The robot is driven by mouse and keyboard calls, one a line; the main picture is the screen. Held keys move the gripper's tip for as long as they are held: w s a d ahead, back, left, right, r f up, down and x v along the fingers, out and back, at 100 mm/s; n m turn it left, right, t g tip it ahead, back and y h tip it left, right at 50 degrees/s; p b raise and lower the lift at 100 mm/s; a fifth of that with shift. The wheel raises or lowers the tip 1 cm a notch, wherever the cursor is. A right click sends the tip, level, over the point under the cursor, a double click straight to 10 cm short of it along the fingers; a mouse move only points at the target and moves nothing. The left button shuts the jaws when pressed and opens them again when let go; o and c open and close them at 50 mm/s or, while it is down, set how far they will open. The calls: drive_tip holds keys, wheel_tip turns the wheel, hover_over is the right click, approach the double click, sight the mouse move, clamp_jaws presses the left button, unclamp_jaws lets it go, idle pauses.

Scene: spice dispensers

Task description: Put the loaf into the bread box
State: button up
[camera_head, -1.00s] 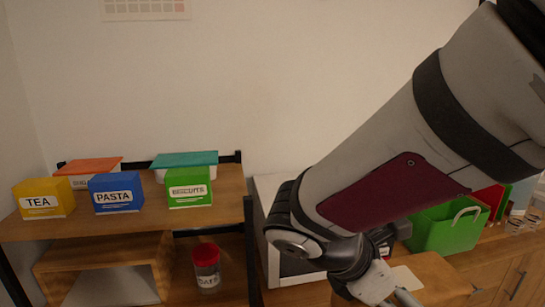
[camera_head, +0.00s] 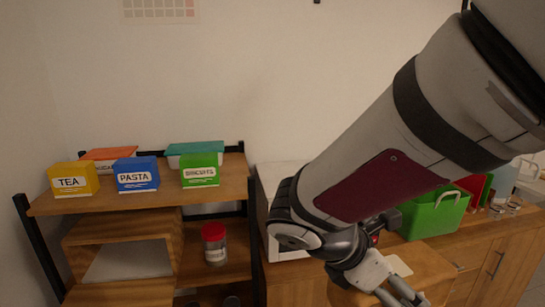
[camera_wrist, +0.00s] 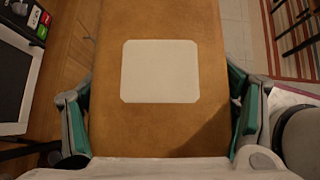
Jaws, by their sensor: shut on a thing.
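The loaf (camera_head: 426,268) is a brown block with a blank cream patch on top, at the lower right of the head view. It fills the middle of the wrist view (camera_wrist: 160,125). My gripper (camera_wrist: 160,98) is shut on it, with a teal-padded finger against each long side. In the head view my gripper (camera_head: 385,290) is partly cut off by the bottom edge, and my arm hides part of the loaf. A wooden box with an open front (camera_head: 125,228), likely the bread box, stands on the lower shelf at left. Its opening looks empty.
Yellow TEA (camera_head: 72,180), blue PASTA (camera_head: 137,175) and green BISCUITS (camera_head: 199,171) boxes stand on the upper shelf. A red-lidded jar (camera_head: 214,244) is right of the wooden box. A white appliance (camera_head: 268,195) and green bin (camera_head: 435,215) stand on the counter.

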drive_tip(key=w+f+n+t+y, duration=0.2)
drive_tip(key=w+n, duration=0.3)
drive_tip(key=w, duration=0.8)
drive_tip(key=w+f+n+t+y, duration=0.2)
drive_tip(key=w+n+t+y, duration=0.2)
drive_tip(key=w, duration=1)
drive_tip(key=shift+a+f+n, duration=0.2)
drive_tip(key=shift+f+n, duration=0.1)
drive_tip(key=shift+n, duration=1)
drive_tip(key=shift+s, duration=0.15)
